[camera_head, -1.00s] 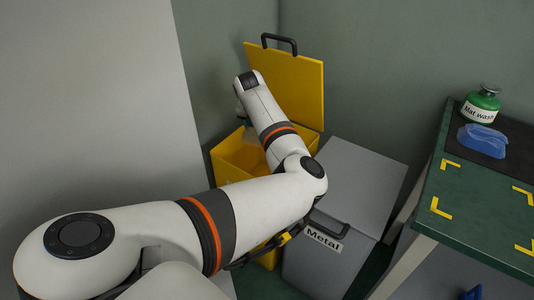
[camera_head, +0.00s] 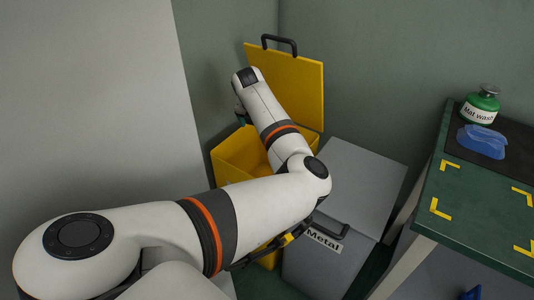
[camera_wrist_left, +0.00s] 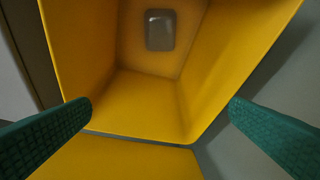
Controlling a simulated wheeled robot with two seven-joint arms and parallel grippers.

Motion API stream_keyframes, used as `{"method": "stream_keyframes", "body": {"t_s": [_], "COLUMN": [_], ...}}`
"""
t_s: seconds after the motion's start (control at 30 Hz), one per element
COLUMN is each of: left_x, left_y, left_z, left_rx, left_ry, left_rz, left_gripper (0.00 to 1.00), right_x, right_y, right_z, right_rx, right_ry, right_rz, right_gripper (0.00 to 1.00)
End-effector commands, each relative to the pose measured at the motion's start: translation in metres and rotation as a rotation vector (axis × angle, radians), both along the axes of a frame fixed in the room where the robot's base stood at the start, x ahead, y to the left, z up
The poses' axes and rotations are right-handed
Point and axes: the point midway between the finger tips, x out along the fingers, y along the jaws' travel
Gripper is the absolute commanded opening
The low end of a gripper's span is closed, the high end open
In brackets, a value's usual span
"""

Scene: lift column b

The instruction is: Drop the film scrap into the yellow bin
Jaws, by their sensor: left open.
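The yellow bin (camera_head: 232,158) stands in the corner with its lid (camera_head: 300,85) raised; its inside fills much of the left wrist view (camera_wrist_left: 225,60). A small greyish, rounded scrap, which looks like the film scrap (camera_wrist_left: 160,30), shows inside the bin, over or on its floor; I cannot tell if it touches. It is clear of my fingers. My left gripper (camera_wrist_left: 160,118) is open and empty above the bin, its green fingers wide apart. In the head view the wrist hides most of this gripper. My right gripper is not in view.
A grey bin labelled Metal (camera_head: 355,185) stands closed, right of the yellow bin. A green table (camera_head: 475,205) at the right holds a green Mat wash bottle (camera_head: 482,104) and a blue crumpled item (camera_head: 482,142). Walls stand close behind and left of the yellow bin.

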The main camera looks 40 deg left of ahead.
Motion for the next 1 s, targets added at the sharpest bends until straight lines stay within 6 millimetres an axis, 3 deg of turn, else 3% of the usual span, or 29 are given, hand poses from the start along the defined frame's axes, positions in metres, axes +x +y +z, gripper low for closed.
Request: {"method": "stream_keyframes", "body": {"t_s": [0.07,0.2,0.4,0.6,1.0], "left_x": [-0.004,-0.016,-0.029,-0.035,-0.035], "left_y": [-0.002,-0.007,-0.011,-0.014,-0.014], "left_z": [0.015,0.048,0.08,0.092,0.093], "left_rx": [0.002,0.002,0.002,0.001,0.002], "left_ry": [-0.003,-0.004,-0.002,-0.001,0.0], "left_rz": [0.001,0.001,0.0,0.0,-0.001], "left_gripper": [1.0,1.0,1.0,1.0,1.0], "right_x": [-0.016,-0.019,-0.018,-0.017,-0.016], "right_y": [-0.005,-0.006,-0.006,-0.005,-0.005], "right_z": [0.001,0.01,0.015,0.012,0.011], "right_rx": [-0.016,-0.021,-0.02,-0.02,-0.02], "right_ry": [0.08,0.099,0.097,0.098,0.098], "right_rz": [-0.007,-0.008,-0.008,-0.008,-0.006], "right_gripper": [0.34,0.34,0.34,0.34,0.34]}}
